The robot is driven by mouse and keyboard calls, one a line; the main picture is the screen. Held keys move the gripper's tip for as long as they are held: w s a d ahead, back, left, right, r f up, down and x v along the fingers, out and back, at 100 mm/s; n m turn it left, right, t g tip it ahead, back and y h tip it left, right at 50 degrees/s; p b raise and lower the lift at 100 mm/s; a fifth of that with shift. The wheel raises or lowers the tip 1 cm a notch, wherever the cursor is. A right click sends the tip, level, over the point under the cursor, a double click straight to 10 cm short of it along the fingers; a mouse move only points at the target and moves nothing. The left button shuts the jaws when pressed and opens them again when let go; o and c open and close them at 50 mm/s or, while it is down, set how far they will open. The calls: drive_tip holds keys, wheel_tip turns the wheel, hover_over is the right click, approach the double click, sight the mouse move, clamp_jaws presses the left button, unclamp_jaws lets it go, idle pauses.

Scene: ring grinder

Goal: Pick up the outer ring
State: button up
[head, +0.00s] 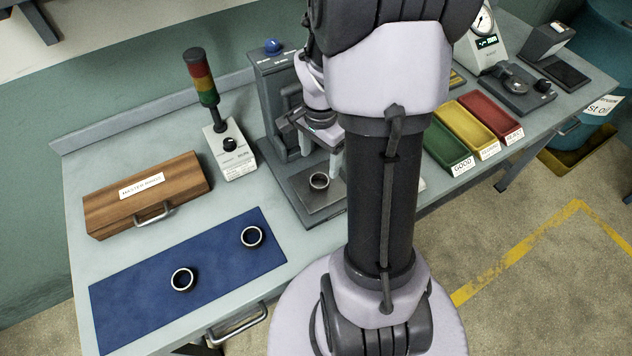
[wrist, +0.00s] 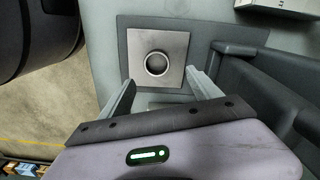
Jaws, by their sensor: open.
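A small metal ring (head: 319,181) lies flat on the square steel plate of the grinder fixture. It also shows in the wrist view (wrist: 157,64), near the middle of the plate (wrist: 172,45). Two similar rings lie on the blue mat, one at the right (head: 251,237) and one further left (head: 183,279). My gripper (wrist: 160,85) is open and empty, its two fingers spread to either side below the plate ring in the wrist view. In the head view my gripper is near the fixture, partly hidden by my arm.
The grey fixture column (head: 275,95) stands behind the plate. A wooden box (head: 148,195), a signal tower (head: 203,80) and the blue mat (head: 125,305) are at left. Green, yellow and red bins (head: 490,115) and gauges are at right.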

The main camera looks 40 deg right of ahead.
sight(319, 185)
drive_tip(key=f+b, duration=0.1)
drive_tip(key=f, duration=0.4)
drive_tip(key=f+b, duration=0.1)
drive_tip(key=f, duration=0.1)
drive_tip(key=shift+s+a+f+b, duration=0.2)
drive_tip(key=shift+s+f+b, duration=0.1)
drive_tip(key=shift+f+b, duration=0.05)
drive_tip(key=shift+r, duration=0.1)
clamp_jaws()
